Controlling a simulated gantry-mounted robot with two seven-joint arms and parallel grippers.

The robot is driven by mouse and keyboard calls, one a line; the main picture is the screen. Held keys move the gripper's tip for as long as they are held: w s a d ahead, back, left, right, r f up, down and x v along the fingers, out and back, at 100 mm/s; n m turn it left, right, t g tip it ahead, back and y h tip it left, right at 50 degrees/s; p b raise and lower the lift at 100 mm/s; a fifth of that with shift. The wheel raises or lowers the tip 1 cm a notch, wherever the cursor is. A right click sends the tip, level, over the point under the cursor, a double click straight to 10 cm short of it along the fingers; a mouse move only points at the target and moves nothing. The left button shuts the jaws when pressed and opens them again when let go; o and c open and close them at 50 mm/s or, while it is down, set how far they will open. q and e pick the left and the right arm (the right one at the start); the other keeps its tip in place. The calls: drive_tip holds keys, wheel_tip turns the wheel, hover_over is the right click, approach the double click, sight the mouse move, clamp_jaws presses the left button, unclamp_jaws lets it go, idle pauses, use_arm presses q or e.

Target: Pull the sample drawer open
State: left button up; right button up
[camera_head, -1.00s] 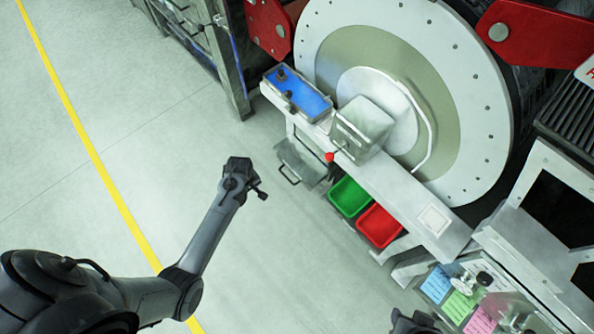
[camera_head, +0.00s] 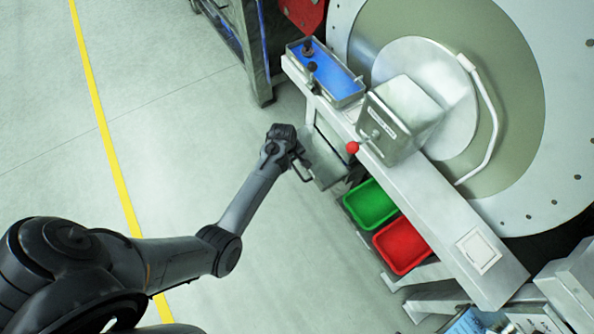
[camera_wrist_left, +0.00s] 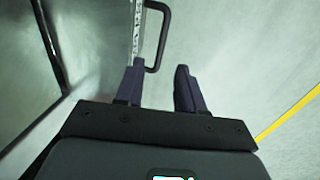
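The sample drawer (camera_head: 326,165) is a grey metal box low under the left end of the white bench. Its dark bar handle (camera_head: 301,174) is on the side facing my left arm. My left gripper (camera_head: 300,155) is at the handle in the head view, partly covering that side. In the left wrist view the fingers (camera_wrist_left: 158,83) are apart. The black handle (camera_wrist_left: 163,38) shows just beyond the fingertips, its lower corner lined up with the gap between them. I cannot tell whether a finger touches it. My right gripper is not in view.
Above the drawer, the bench holds a blue-lined tray (camera_head: 325,72) and a grey box with a red knob (camera_head: 352,147). A green bin (camera_head: 370,204) and a red bin (camera_head: 402,245) sit right of the drawer. The floor (camera_head: 180,110) to the left is clear.

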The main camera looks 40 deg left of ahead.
sight(297, 171)
use_arm(q)
drive_tip(key=f+b, duration=0.1)
drive_tip(key=f, duration=0.1)
drive_tip(key=f+b, duration=0.2)
drive_tip(key=f, duration=0.1)
drive_tip(key=w+f+b, duration=0.1)
drive_tip(key=f, duration=0.2)
drive_tip(key=shift+w+d, duration=0.1)
drive_tip(key=shift+d, duration=0.05)
clamp_jaws()
